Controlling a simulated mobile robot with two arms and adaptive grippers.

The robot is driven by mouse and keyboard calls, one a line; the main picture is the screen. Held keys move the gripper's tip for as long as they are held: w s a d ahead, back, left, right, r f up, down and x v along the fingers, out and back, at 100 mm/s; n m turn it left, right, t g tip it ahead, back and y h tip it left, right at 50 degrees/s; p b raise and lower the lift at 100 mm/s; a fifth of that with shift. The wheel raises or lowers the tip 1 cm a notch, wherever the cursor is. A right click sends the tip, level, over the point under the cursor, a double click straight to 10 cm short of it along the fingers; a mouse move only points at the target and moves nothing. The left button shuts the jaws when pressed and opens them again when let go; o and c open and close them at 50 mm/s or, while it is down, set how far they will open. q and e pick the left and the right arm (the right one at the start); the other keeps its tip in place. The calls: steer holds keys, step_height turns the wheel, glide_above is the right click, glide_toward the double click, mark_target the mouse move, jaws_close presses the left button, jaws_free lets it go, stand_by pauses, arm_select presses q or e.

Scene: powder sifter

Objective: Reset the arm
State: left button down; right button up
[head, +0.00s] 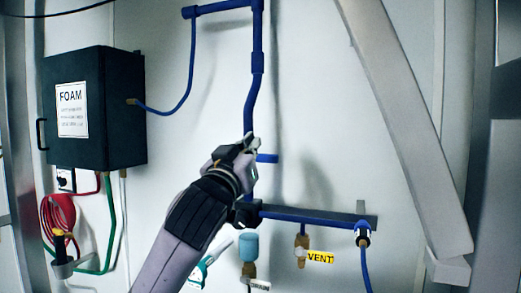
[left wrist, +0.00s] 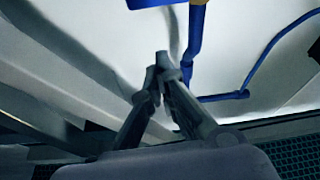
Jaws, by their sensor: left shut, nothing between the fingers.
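My left arm reaches up from the bottom of the head view. My left gripper (head: 249,143) is in front of the blue vertical pipe (head: 256,100), close to a short blue side stub (head: 267,158). I cannot tell from the head view whether it touches the pipe. In the left wrist view the fingers of my left gripper (left wrist: 162,62) meet at the tips with nothing between them. Blue pipe (left wrist: 196,40) shows beyond the fingertips there. My right gripper is in neither view.
A black FOAM box (head: 95,105) hangs on the left wall, with a red coiled hose (head: 57,215) below it. A blue horizontal pipe (head: 305,215) with brass fittings and a yellow VENT tag (head: 320,257) runs lower right. A grey slanted beam (head: 405,130) stands at right.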

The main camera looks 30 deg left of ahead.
arm_select(q)
steer(key=s+d+f+m+g+h, duration=0.1)
steer(key=d+f+m+g+h, duration=0.15)
steer(key=f, duration=1.15)
steer(key=s+d+f+m+g+h, duration=0.1)
steer(key=d+f+g, duration=0.3)
steer(key=f, duration=1)
steer(key=s+d+f+m+g+h, duration=0.1)
steer(key=d+f+g, duration=0.2)
steer(key=f, duration=1.1)
steer(key=s+d+f+m+g+h, duration=0.1)
steer(key=s+d+f+g, duration=0.25)
steer(key=s+f, duration=0.8)
steer(key=s+d+f+m+g+h, duration=0.1)
steer(key=s+d+f+g, duration=0.25)
steer(key=s+f, duration=0.85)
steer(key=s+f+g+b, duration=0.3)
steer(key=f+b, duration=0.2)
steer(key=f, duration=2.5)
steer(key=s+a+f+b, duration=0.2)
steer(key=s+a+f, duration=0.1)
steer(key=s+f, duration=1.3)
step_height(320, 180, down, 2)
steer(key=shift+s+a+f+g, duration=0.2)
steer(key=shift+s+f+g, duration=0.05)
steer(key=shift+s+g, duration=0.1)
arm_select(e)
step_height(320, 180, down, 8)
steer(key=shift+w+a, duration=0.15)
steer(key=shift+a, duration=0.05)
